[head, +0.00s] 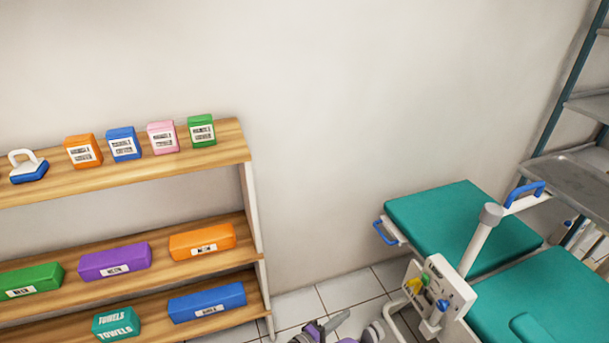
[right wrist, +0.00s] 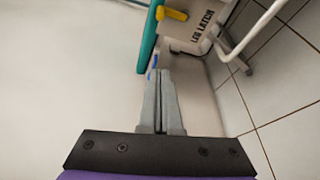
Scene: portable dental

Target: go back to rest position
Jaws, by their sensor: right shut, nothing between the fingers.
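My right gripper (head: 341,318) shows at the bottom edge of the head view, in front of the tiled floor and between the shelf unit and the green chair. Only its grey tip and some purple and grey parts of my arm show there. In the right wrist view the two grey fingers (right wrist: 159,76) lie together, shut with nothing between them. My left gripper is not in view.
A wooden shelf unit (head: 200,170) with coloured boxes stands at the left. A green padded dental chair (head: 440,222) with a white control post (head: 480,240) stands at the right, near a metal rack (head: 570,185). Tiled floor (head: 345,290) is bare between them.

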